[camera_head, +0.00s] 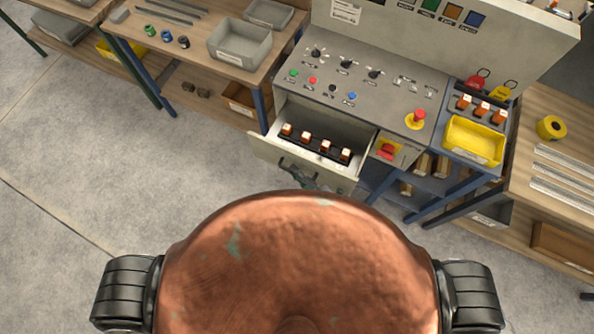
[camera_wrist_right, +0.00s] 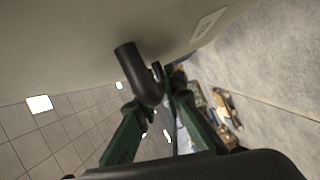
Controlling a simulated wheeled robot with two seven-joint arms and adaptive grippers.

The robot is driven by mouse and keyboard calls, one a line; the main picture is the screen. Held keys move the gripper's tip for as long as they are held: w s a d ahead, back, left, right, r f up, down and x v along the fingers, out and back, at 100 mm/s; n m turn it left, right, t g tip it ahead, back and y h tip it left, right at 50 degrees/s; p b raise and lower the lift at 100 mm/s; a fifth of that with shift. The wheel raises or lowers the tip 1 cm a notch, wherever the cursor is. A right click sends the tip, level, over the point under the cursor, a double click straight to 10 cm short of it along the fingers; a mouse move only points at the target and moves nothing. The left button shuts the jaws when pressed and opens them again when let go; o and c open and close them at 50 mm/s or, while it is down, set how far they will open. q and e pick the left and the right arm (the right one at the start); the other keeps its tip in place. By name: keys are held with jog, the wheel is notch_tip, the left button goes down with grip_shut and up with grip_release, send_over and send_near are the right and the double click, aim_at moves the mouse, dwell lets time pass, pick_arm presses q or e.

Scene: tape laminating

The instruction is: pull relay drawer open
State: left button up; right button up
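The relay drawer (camera_head: 264,150) is a pale box under the sloped control panel. It stands pulled out, and its inside shows. A black strip with several orange-and-white relays (camera_head: 325,145) lies in it. The drawer's dark curved handle (camera_wrist_right: 143,75) is on the front face; it shows large in the right wrist view. My right gripper (camera_head: 304,177) is at the drawer front, partly hidden by my copper body. In the right wrist view its green fingers lie on both sides of the handle and appear closed on it. My left gripper is not in view.
The control panel (camera_head: 385,97) has knobs, buttons and a red emergency stop. A yellow tray (camera_head: 473,140) stands to its right. A wooden bench (camera_head: 250,77) with a grey bin stands at left. A right bench holds yellow tape (camera_head: 551,127). The floor at left is clear.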

jog(key=o, duration=0.5)
jog(key=shift+c, duration=0.2)
jog(key=shift+s+d, duration=0.15)
jog(key=f+v, duration=0.1)
jog(key=v, duration=1)
jog(key=shift+s+d+r, duration=0.25)
jog(key=shift+r, duration=0.2)
